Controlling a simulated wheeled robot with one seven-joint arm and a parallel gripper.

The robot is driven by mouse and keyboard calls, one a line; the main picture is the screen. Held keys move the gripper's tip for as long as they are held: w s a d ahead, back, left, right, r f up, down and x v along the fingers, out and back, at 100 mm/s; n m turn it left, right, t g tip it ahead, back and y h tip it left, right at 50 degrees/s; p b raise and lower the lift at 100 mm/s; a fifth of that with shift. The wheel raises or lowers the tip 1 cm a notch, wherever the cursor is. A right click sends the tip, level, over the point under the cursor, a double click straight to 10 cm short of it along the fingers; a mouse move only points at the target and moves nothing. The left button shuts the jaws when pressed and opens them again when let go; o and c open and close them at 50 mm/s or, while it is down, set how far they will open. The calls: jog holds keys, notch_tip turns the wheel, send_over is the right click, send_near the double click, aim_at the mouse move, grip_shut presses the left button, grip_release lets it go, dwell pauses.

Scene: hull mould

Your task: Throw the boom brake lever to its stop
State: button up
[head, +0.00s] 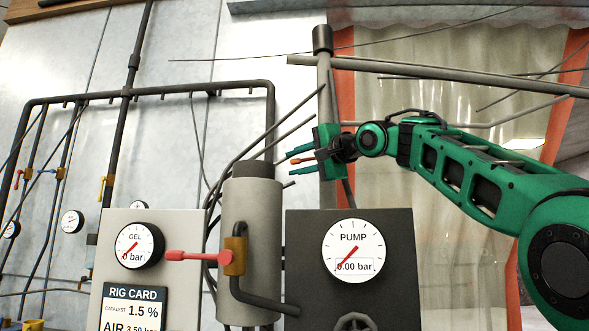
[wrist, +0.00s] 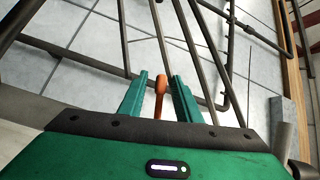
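An orange lever handle (head: 302,160), which I take for the boom brake lever, shows between the fingers of my gripper (head: 296,163) beside the grey boom post (head: 325,90). In the wrist view the orange handle (wrist: 160,88) stands between the two green fingers of my gripper (wrist: 158,84), with a gap on each side. The fingers are apart and do not appear to touch it. The lever's pivot and its stop cannot be made out.
A red-handled valve lever (head: 195,256) sits beside the grey cylinder (head: 250,205). Below are the GEL gauge (head: 138,245), the PUMP gauge (head: 353,250) and a rig card (head: 134,305). Dark pipes (head: 180,88) and thin lines cross the space around my gripper.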

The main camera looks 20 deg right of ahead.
jog(key=shift+c, duration=0.7)
grip_shut()
jog(key=shift+w+r+m+t, duration=0.1)
jog(key=shift+r+m+t, duration=0.5)
jog(key=shift+m+t, duration=0.15)
jog(key=shift+o, duration=0.7)
grip_release()
jog(key=v, duration=1)
jog(key=shift+s+d, duration=0.2)
jog(key=shift+s, duration=0.05)
